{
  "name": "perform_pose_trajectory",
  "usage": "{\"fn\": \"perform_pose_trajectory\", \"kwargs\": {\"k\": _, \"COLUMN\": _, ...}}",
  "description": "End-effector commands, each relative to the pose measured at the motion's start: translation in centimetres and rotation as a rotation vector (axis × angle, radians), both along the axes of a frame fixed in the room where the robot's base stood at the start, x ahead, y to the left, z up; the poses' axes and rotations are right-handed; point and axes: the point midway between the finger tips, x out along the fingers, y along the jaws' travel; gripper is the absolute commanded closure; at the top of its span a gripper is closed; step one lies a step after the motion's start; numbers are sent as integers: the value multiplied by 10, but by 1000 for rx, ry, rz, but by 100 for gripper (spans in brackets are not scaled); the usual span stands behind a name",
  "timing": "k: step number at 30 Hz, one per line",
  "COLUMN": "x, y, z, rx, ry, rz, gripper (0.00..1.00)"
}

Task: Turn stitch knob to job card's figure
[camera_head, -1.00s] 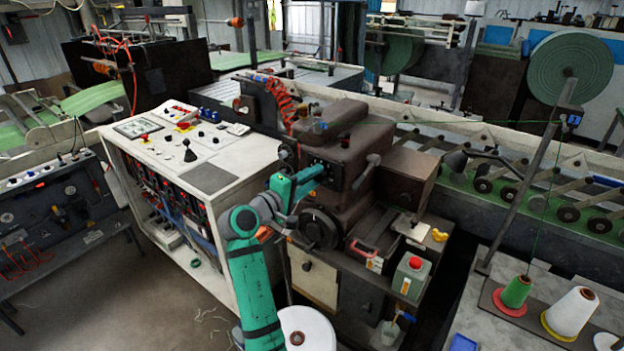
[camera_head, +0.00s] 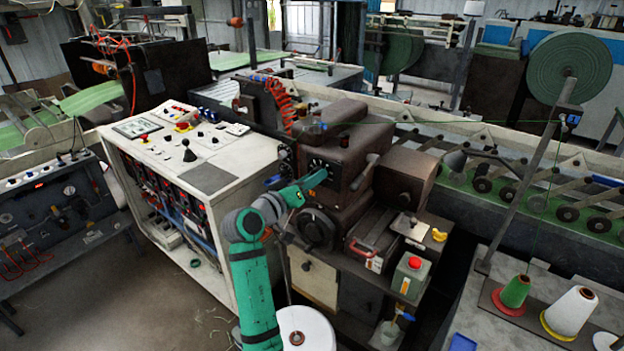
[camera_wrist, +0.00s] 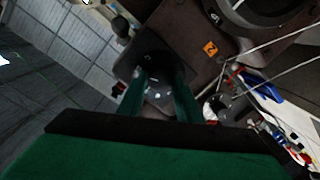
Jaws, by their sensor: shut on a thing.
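The brown sewing machine head (camera_head: 340,140) stands right of the white control cabinet, with a dark dial plate with white marks on its front face. My gripper (camera_head: 322,176) reaches up to this dial. In the wrist view its two green fingers (camera_wrist: 160,88) are shut on the stitch knob, in front of the round dark dial (camera_wrist: 150,62). The knob is mostly hidden by the fingers and shadow, and its setting cannot be read. A pale card (camera_head: 409,225) lies on the bench right of the machine; I cannot tell whether it is the job card, and no figure is readable.
A dark handwheel (camera_head: 316,228) sits just below my gripper. A lever (camera_head: 366,172) sticks out to the right of the dial. A green can with a red cap (camera_head: 411,277) stands on the bench. Thread cones (camera_head: 572,312) stand at the lower right. Open floor lies at lower left.

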Motion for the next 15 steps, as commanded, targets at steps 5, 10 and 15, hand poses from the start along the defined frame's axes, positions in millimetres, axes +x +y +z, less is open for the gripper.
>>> {"fn": "perform_pose_trajectory", "kwargs": {"k": 5, "x": 0, "y": 0, "z": -2, "rx": 44, "ry": -29, "rz": -1, "gripper": 91}}
{"fn": "perform_pose_trajectory", "kwargs": {"k": 10, "x": 0, "y": 0, "z": -2, "rx": 62, "ry": -42, "rz": -1, "gripper": 91}}
{"fn": "perform_pose_trajectory", "kwargs": {"k": 15, "x": 0, "y": 0, "z": -2, "rx": 66, "ry": -44, "rz": -2, "gripper": 91}}
